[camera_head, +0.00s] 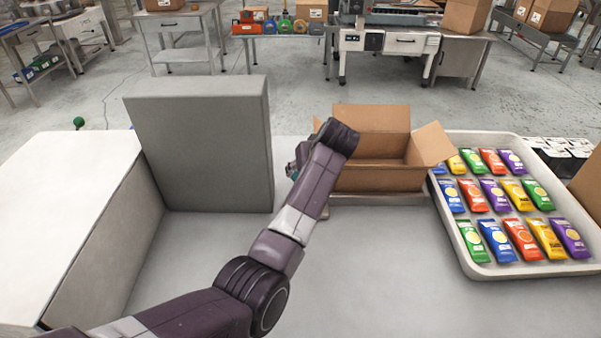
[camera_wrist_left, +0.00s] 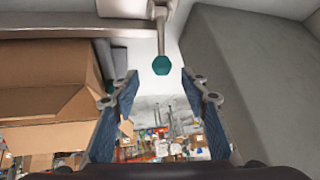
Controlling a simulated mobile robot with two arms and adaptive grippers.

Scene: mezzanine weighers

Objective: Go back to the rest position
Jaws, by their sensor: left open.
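My left arm comes in from the lower left of the head view and bends up over the grey table. My left gripper (camera_wrist_left: 166,88) is open in the left wrist view, with its two blue-padded fingers apart and nothing held between them. In the head view, only a small part of this gripper (camera_head: 293,171) shows, beside the wrist, between the grey block and the open carton. The rest of it is hidden behind the arm. My right gripper is not in view.
A tall grey block (camera_head: 200,145) stands left of the arm, beside a white-topped box (camera_head: 62,205). An open cardboard carton (camera_head: 375,178) stands right of the wrist. A white tray (camera_head: 462,240) holds several coloured packets. The table's front middle (camera_head: 370,270) is clear.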

